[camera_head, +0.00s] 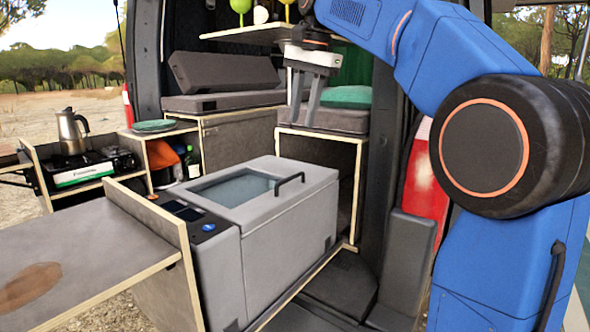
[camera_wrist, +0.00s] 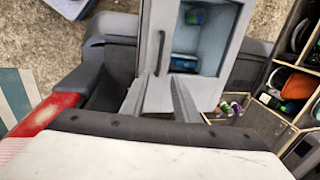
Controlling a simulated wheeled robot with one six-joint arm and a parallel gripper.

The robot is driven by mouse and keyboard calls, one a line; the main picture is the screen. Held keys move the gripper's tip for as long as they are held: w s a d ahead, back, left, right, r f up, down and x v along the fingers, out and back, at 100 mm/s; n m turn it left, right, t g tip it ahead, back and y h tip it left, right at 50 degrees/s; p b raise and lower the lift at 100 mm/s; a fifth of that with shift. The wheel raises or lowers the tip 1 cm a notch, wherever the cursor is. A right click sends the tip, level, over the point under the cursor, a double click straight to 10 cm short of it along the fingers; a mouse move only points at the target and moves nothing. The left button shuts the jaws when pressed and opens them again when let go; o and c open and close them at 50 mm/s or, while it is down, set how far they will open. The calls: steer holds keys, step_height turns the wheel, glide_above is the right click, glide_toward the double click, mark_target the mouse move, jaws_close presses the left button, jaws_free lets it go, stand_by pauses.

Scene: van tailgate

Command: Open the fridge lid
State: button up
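The fridge is a grey box (camera_head: 275,245) on a pull-out slide at the van's tailgate. Its lid (camera_head: 315,175) is down flat and has a clear window (camera_head: 236,188). A dark bar handle (camera_head: 290,182) stands on the lid's right side. My gripper (camera_head: 304,112) hangs above and behind the handle in the head view, fingers pointing down, open and empty. In the wrist view, the lid (camera_wrist: 213,88) lies below, with the handle (camera_wrist: 160,53) beyond my open fingers (camera_wrist: 157,92). Items show through the window. Nothing touches the handle.
A grey cushion (camera_head: 220,100) and bench lie behind the fridge. A kettle (camera_head: 72,132) and stove stand at the left. A table board (camera_head: 70,250) is at front left. Space above the lid is clear.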

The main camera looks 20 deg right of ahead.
glide_above(293, 189)
step_height(293, 189, down, 15)
steer(key=shift+w+d+f, duration=0.1)
steer(key=shift+f, duration=0.05)
stand_by(0.4)
jaws_close()
